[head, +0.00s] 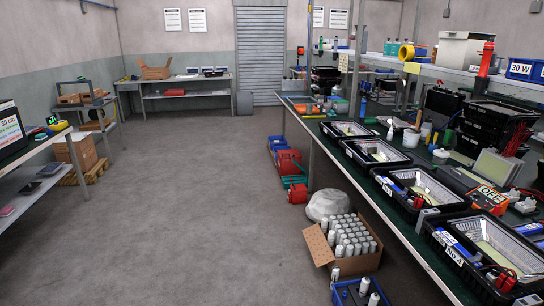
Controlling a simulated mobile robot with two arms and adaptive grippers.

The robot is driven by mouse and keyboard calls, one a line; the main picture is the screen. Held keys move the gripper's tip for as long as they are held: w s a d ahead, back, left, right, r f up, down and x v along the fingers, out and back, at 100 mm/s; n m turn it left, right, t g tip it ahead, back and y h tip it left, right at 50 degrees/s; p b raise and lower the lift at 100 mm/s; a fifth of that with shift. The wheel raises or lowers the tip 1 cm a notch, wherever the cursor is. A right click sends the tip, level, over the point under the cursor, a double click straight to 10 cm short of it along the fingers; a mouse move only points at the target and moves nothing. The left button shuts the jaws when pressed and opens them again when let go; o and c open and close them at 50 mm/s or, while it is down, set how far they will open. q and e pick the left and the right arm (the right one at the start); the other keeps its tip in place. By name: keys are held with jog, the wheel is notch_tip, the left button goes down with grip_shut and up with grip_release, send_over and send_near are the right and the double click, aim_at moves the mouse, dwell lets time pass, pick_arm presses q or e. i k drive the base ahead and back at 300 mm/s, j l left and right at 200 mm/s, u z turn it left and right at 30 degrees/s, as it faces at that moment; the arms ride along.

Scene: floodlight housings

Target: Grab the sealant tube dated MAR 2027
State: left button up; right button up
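An open cardboard box (318,243) stands on the floor beside the long workbench. It holds several upright grey-white tubes (349,237) that look like sealant tubes. A blue crate (348,294) at the bottom edge holds a few similar tubes (364,285) and is partly cut off. Another pale tube (335,274) stands between box and crate; I cannot tell whether it is in the crate. No date, such as MAR 2027, is readable on any tube. Neither of my grippers is in view.
The long workbench (411,230) on the right carries black housing trays (372,158), tools and a meter (487,198). A white sack (328,205) and red-and-blue cases (287,161) sit on the floor along it. A shelf (40,165) stands left. The middle floor is clear.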

aim_at(339, 250)
jog(key=i, duration=1.7)
